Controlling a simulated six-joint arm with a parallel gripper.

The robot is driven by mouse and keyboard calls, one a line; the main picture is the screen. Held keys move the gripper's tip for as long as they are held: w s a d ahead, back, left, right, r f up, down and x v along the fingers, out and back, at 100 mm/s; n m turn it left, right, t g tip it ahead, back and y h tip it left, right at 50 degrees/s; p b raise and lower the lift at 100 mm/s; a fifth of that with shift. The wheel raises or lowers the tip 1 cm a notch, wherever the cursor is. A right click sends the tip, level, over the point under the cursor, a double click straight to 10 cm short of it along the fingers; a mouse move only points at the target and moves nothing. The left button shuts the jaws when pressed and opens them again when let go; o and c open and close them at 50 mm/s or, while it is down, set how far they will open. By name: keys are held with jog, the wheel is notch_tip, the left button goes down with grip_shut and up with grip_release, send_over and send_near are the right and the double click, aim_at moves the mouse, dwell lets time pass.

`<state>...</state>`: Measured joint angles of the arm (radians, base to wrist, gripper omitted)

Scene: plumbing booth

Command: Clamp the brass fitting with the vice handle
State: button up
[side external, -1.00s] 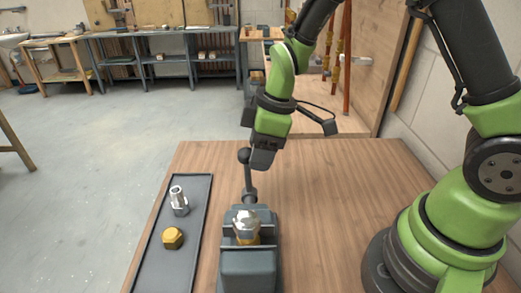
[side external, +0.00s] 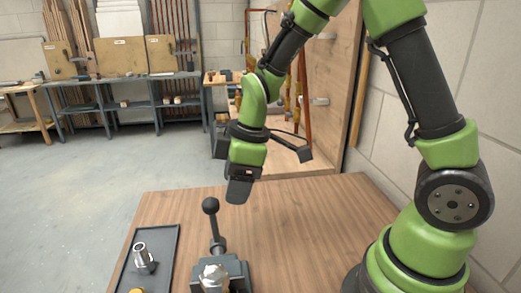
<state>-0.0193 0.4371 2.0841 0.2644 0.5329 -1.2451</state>
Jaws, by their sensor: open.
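The vice (side external: 238,268) stands at the near edge of the picture, its lower part cut off. A shiny metal fitting (side external: 213,278) sits between its jaws; only its pale, reflective top shows. The vice handle (side external: 216,232) stands nearly upright behind the fitting and ends in a dark round knob (side external: 210,205). My gripper (side external: 239,192) is open and points down, above and to the right of the knob in the picture. It appears apart from the handle, with nothing visible held. I see its fingers from the side, so the gap between them is hidden.
A dark tray (side external: 166,243) lies left of the vice. It holds a silver threaded fitting (side external: 144,260) and a brass nut (side external: 137,291), cut off by the picture edge. The wooden tabletop (side external: 310,220) right of the vice is clear. A wooden panel with pipes (side external: 303,90) stands behind.

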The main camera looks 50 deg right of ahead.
jog(key=s+d+r, duration=0.3)
jog(key=r, duration=0.3)
jog(key=shift+s+d, duration=0.15)
dwell(0.5)
jog(key=v, duration=1)
dwell(0.5)
jog(key=m+g+y, duration=0.2)
jog(key=m+y, duration=1.4)
jog(key=m, duration=1.1)
send_near(204, 209)
jog(key=a, duration=1)
jog(key=shift+a, duration=0.15)
